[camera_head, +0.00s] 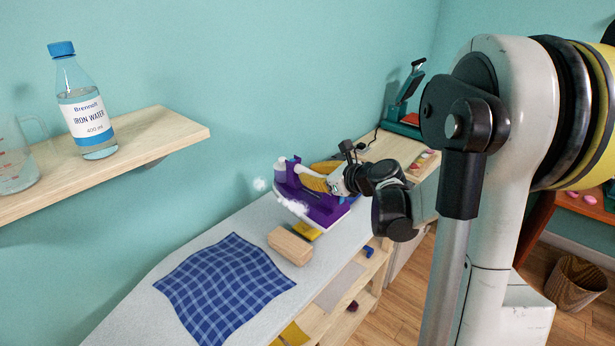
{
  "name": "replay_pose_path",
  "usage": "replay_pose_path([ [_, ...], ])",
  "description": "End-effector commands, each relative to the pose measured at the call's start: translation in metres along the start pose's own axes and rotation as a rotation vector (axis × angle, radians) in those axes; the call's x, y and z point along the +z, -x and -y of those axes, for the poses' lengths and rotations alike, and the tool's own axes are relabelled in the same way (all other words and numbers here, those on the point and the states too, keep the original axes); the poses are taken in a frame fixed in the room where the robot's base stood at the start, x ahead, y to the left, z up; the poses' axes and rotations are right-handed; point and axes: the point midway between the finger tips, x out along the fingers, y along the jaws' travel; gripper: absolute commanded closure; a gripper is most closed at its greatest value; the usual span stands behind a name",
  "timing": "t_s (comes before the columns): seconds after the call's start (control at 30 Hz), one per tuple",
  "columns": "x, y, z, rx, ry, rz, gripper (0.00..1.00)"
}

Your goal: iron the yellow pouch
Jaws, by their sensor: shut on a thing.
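A purple iron (318,211) with a white part at its left end is at the far end of the ironing board. White puffs of steam show beside it. My gripper (333,181) is shut on the iron, from the right; the fingertips are partly hidden against it. A small yellow piece (307,230), which looks like the yellow pouch, lies on the board just in front of the iron, partly hidden behind a wooden block (290,246). I cannot tell whether the iron touches it.
A blue checked cloth (226,285) lies on the pale ironing board (135,316). A wall shelf (150,142) holds an iron-water bottle (85,105) and a clear jug (14,160). A green device (404,104) stands on a wooden surface at the back. A wicker basket (575,284) is on the floor.

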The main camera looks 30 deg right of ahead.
Motion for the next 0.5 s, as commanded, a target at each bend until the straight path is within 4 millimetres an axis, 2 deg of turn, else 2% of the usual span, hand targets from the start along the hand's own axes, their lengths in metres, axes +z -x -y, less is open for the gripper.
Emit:
replay_pose_path([
  [0.17,-0.004,-0.002,0.001,-0.005,-0.003,0.002,1.00],
  [0.5,-0.029,-0.013,-0.005,-0.004,-0.002,0.002,1.00],
])
